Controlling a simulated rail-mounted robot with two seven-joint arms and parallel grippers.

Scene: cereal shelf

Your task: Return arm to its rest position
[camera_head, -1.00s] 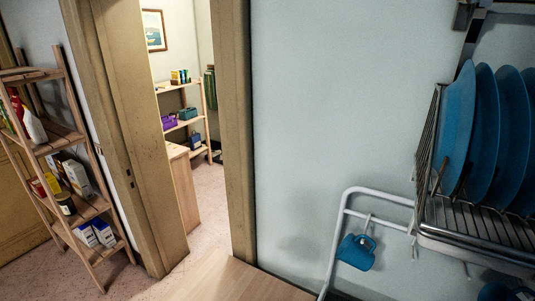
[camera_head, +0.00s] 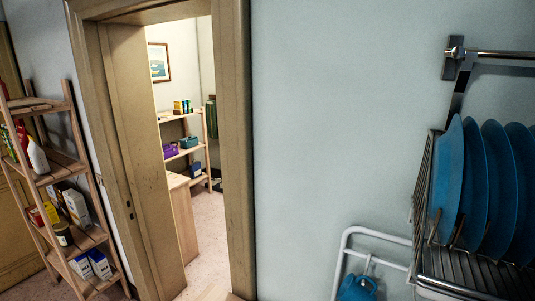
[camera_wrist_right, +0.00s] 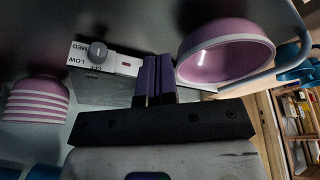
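My right gripper (camera_wrist_right: 157,78) shows in the right wrist view. Its two dark purple fingers are side by side and shut, with nothing seen between them. A pink bowl (camera_wrist_right: 226,57) with a pale rim is just right of the fingers; I cannot tell whether they touch. Left of the fingertips is a white panel (camera_wrist_right: 122,61) with a grey knob (camera_wrist_right: 95,53) and the marks LOW, MED and OFF. Neither arm shows in the head view. My left gripper is not in view.
A stack of pink bowls (camera_wrist_right: 38,99) is at the left of the wrist view. In the head view a dish rack (camera_head: 470,272) holds blue plates (camera_head: 473,175) at the right. A wooden shelf (camera_head: 55,160) stands left of an open doorway (camera_head: 190,150). The wall between is bare.

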